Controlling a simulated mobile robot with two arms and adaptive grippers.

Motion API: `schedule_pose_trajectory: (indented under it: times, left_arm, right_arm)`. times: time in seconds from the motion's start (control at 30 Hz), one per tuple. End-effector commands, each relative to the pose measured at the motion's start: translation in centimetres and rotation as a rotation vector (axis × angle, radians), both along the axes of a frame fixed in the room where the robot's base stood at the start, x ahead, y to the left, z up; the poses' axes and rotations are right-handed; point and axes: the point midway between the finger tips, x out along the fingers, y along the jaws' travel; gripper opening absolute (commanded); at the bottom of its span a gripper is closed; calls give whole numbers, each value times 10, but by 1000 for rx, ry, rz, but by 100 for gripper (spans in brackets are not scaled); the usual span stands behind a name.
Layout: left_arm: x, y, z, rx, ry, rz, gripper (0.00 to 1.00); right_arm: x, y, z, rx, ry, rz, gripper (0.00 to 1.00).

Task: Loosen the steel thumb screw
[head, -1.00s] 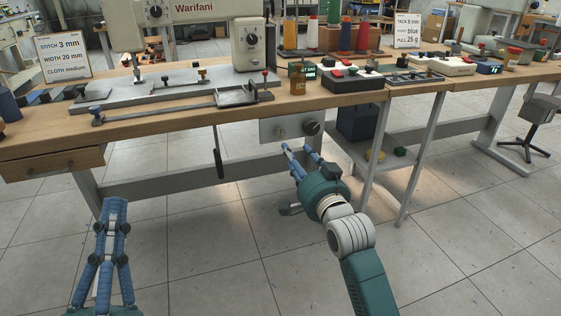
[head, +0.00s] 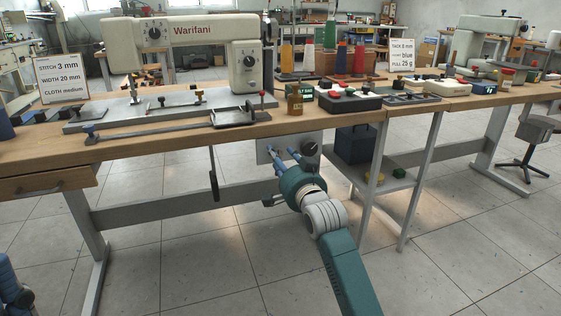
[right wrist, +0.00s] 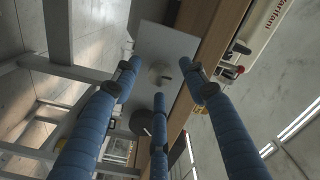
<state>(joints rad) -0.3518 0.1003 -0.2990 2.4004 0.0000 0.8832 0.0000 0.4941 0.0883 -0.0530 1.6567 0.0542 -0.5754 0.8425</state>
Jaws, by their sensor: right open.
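A small steel screw (right wrist: 160,75) sticks out from a grey plate (right wrist: 152,45) under the table edge in the right wrist view. In the head view my right gripper hides it, and the plate (head: 263,155) shows only in part. My right gripper (head: 273,144) is in front of the plate. Its three blue fingers are spread open around the screw as seen in the right wrist view (right wrist: 159,76); I see no contact. My left gripper (head: 14,285) shows only in part at the lower left edge.
The wooden table (head: 150,148) runs above the plate, with a sewing machine (head: 190,30) on it. A dark lever (head: 213,180) hangs left of the plate. A dark box (head: 356,145) stands on a shelf to the right, near table legs. The floor in front is clear.

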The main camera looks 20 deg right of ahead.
Motion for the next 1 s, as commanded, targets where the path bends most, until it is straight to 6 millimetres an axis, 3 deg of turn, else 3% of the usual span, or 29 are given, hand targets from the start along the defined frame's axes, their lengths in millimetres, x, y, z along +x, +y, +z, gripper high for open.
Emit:
schedule_pose_trajectory:
  times: [0.37, 0.57, 1.0]
  left_arm:
    - [-4, 1, 0, -6, -18, -1, 0]
    - [-4, 1, -1, -6, -17, -1, 0]
    - [-4, 1, 6, -6, -16, -2, 0]
  right_arm:
    - [5, 0, 0, 0, 0, 0, 41]
    - [5, 0, 0, 0, -1, -1, 1]
    - [5, -1, 3, -28, -3, -2, 0]
